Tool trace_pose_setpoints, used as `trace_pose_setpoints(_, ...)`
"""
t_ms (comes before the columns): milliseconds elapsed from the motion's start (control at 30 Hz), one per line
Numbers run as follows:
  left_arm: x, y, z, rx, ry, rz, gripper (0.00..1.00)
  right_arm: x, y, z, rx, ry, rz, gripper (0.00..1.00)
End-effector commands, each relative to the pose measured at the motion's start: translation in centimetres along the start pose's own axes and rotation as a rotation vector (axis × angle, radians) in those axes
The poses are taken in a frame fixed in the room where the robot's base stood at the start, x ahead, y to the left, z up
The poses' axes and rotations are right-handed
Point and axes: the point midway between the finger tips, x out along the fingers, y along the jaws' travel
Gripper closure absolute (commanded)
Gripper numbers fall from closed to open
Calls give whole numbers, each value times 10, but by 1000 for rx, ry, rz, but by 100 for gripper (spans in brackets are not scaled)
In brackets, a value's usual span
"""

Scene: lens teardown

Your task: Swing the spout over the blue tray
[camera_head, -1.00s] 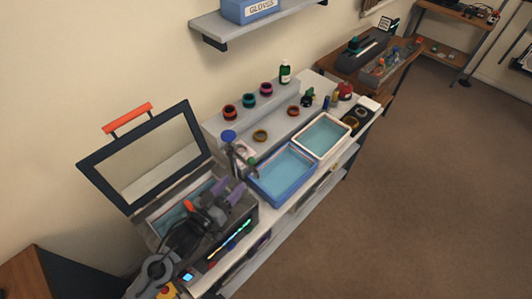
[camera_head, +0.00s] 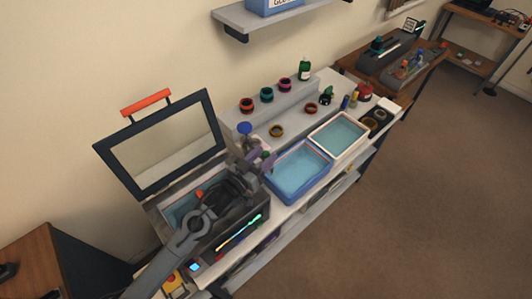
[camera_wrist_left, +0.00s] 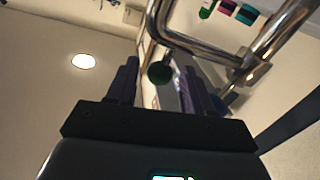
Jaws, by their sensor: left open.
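The metal spout with a blue knob (camera_head: 245,128) stands left of the blue tray, behind the open-lidded machine. Its chrome pipe (camera_wrist_left: 205,52) crosses the top of the left wrist view, with a green ball tip (camera_wrist_left: 160,73). My left gripper (camera_head: 264,163) is at the spout, by the blue tray's left corner. Its purple fingers are apart, and in the wrist view the green tip shows between them; I cannot tell whether they touch it. The blue tray (camera_head: 298,198) holds pale blue liquid. My right gripper is not in view.
The machine (camera_head: 228,213) with its raised lid (camera_head: 101,160) lies under my left arm. A white tray (camera_head: 341,157) adjoins the blue tray on the right. Several lens rings and a green bottle (camera_head: 304,69) stand on the raised step behind.

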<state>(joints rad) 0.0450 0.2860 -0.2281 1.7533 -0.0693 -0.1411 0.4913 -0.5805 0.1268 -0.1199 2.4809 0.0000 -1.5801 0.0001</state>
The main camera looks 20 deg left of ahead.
Motion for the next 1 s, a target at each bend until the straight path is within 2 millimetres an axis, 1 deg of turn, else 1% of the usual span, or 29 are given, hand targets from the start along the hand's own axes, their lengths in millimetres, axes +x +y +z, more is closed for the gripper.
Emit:
trace_pose_setpoints(100,10,1,-1,-1,1,1,49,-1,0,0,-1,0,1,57)
trace_pose_setpoints(200,14,1,0,-1,0,1,49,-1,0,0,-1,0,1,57)
trace_pose_setpoints(500,15,1,0,-1,0,0,49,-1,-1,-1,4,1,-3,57)
trace_pose_setpoints(567,15,0,0,-1,0,1,56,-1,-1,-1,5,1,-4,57)
trace_pose_setpoints(833,15,0,0,0,0,0,98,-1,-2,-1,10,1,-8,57)
trace_pose_setpoints(867,15,0,0,0,0,0,100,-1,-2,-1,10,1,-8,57)
trace_pose_setpoints(1000,15,0,0,0,0,0,100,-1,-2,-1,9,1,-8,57)
